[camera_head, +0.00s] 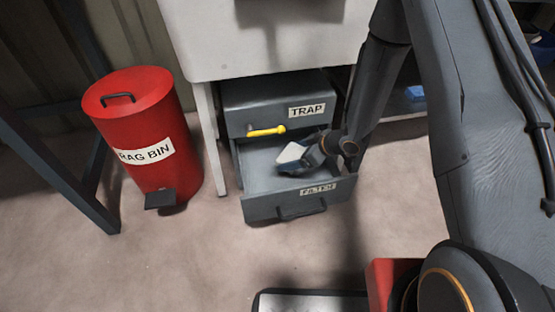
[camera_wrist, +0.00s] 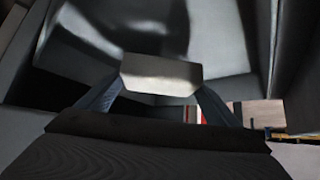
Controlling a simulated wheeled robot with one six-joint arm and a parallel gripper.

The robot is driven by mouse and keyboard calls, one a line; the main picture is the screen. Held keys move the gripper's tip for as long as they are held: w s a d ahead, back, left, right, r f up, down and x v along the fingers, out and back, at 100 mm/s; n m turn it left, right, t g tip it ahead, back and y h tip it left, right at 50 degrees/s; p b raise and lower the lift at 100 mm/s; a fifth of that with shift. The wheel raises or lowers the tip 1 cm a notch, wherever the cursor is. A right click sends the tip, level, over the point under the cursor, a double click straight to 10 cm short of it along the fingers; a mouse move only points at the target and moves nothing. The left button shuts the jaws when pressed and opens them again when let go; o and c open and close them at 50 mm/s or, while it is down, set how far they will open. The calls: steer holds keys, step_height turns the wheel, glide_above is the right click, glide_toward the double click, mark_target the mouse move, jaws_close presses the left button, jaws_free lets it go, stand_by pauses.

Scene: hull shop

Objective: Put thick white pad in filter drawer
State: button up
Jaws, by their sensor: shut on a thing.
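The thick white pad (camera_head: 291,153) is held at the end of my gripper (camera_head: 297,160), over the open filter drawer (camera_head: 262,207). In the wrist view the pad (camera_wrist: 160,76) sits between the two fingertips of my gripper (camera_wrist: 158,88), which are shut on it. The drawer is the lower one, pulled out, with a label partly shaded on its front. Its grey inside surfaces (camera_wrist: 110,38) fill much of the wrist view. I cannot tell whether the pad touches the drawer floor.
The trap drawer (camera_head: 270,100), with a yellow handle, is shut above the filter drawer. A red rag bin (camera_head: 140,125) with a pedal stands to the left. The white bench top (camera_head: 230,45) overhangs the drawers.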

mark_target(283, 155)
steer(key=a, duration=0.1)
steer(key=w+a+f+b, duration=0.1)
steer(key=w+a+f, duration=0.1)
steer(key=shift+a+f, duration=0.1)
steer(key=shift+a, duration=0.2)
steer(key=b+x, duration=0.2)
steer(key=x, duration=0.1)
steer(key=shift+w+a+f, duration=0.15)
steer(key=shift+w+a, duration=0.05)
steer(key=shift+a, duration=0.25)
steer(key=shift+f, duration=0.1)
steer(key=o, duration=0.9)
steer(key=shift+d+r, duration=0.1)
steer(key=shift+r, duration=0.2)
steer(key=p+v, duration=0.4)
steer(key=v, duration=0.7)
steer(key=shift+s+d+r+p, duration=0.15)
steer(key=shift+d+r+p, duration=0.15)
steer(key=shift+p, duration=0.1)
